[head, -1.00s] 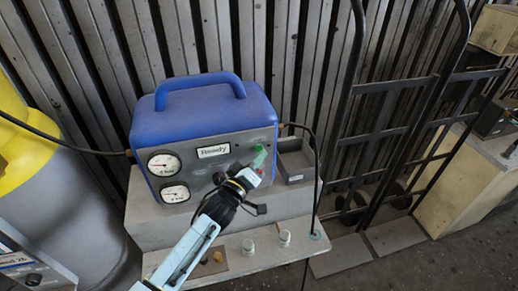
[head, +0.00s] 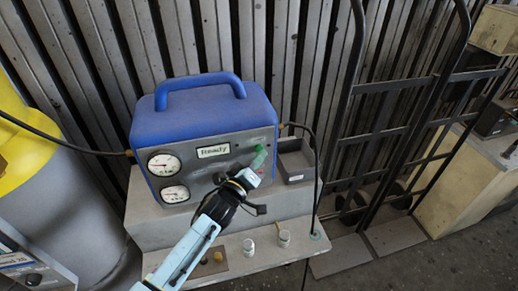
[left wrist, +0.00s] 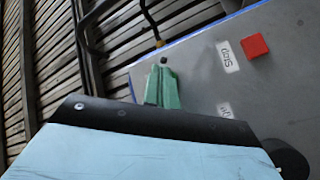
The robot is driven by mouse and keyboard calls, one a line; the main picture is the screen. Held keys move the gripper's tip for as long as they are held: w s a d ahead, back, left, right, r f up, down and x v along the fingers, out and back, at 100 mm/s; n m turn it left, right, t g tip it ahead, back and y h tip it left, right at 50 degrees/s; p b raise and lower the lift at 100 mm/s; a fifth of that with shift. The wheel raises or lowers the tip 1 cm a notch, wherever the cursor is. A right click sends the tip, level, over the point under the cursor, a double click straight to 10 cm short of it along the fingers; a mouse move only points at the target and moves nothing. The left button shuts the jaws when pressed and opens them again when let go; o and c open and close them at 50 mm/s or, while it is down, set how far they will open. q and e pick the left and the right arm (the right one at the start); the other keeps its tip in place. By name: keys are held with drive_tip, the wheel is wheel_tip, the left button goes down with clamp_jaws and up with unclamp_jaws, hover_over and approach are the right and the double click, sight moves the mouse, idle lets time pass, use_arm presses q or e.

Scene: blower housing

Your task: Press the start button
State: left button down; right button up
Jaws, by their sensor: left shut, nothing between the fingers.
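The blue machine (head: 205,110) has a grey front panel with a lit display (head: 213,151) reading "Ready". My left gripper (head: 259,158) is shut and empty, with its green fingertips at the right part of that panel. In the left wrist view the shut fingers (left wrist: 162,88) point at a small dark round spot near the panel's edge; I cannot tell whether they touch it. A red square button (left wrist: 254,46) with a "Stop" label (left wrist: 228,56) sits to their right. A second label (left wrist: 224,110) is partly covered by my gripper. I cannot make out a start button.
Two gauges (head: 164,164) are on the panel's left side. A grey open box (head: 296,160) stands right of the machine. A black hand truck (head: 385,120) stands to the right.

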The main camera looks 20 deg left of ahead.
use_arm(q)
drive_tip(key=shift+w+a, duration=0.1)
idle(0.4)
drive_tip(key=shift+w+a, duration=0.2)
drive_tip(key=shift+w, duration=0.1)
idle(0.4)
drive_tip(key=shift+s+d+p, duration=0.3)
drive_tip(key=shift+s+p, duration=0.05)
drive_tip(key=shift+s, duration=0.05)
drive_tip(key=s+d, duration=0.1)
drive_tip(key=s+d+p, duration=0.1)
drive_tip(key=s, duration=0.1)
drive_tip(key=s+d+p, duration=0.1)
drive_tip(key=s, duration=0.1)
drive_tip(key=shift+d, duration=0.15)
idle(0.4)
